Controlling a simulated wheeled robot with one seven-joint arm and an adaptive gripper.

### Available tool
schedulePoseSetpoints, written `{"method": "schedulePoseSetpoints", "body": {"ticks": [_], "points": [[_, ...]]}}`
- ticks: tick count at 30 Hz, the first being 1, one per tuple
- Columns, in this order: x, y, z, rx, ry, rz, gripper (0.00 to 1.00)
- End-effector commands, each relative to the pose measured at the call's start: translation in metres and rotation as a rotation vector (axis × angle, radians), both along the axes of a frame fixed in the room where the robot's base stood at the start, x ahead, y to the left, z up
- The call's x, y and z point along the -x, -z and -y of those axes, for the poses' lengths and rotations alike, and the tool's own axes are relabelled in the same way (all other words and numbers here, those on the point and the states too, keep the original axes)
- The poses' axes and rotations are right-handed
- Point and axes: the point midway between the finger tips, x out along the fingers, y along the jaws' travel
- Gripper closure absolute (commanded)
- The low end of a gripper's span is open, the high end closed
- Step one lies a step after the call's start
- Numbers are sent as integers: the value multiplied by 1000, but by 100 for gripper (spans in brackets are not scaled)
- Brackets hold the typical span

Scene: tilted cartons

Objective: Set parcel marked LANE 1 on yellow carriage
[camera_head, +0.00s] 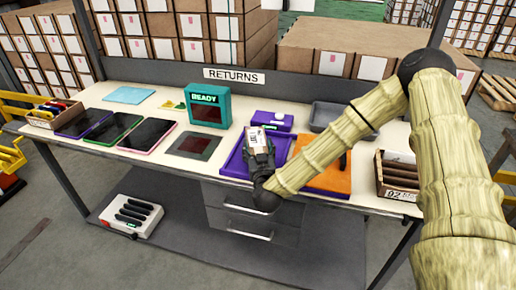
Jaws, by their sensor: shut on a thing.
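My gripper (260,152) is shut on a small brown parcel (257,137) with a white label and holds it above the purple tray on the bench. The label's print is too small to read, so I cannot tell whether it says LANE 1. The gripper hides the parcel's lower part. No yellow carriage shows clearly. A yellow frame (12,157) stands on the floor at the left edge, partly out of view, and I cannot tell whether it is the carriage.
The RETURNS bench (108,164) holds several tablets, a teal READY device (206,107), a purple tray (236,161), an orange board (322,178), a grey tray (330,117) and a divided box (397,176). Stacked cartons (330,45) stand behind. Floor at front left is clear.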

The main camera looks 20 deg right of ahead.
Motion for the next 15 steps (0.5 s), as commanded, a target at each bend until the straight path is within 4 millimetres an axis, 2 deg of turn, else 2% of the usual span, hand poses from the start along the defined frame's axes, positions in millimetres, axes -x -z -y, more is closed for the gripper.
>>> {"method": "schedulePoseSetpoints", "body": {"ticks": [14,15], "points": [[0,5,0,-1,-1,2,71],[0,5,0,-1,-1,1,29]]}}
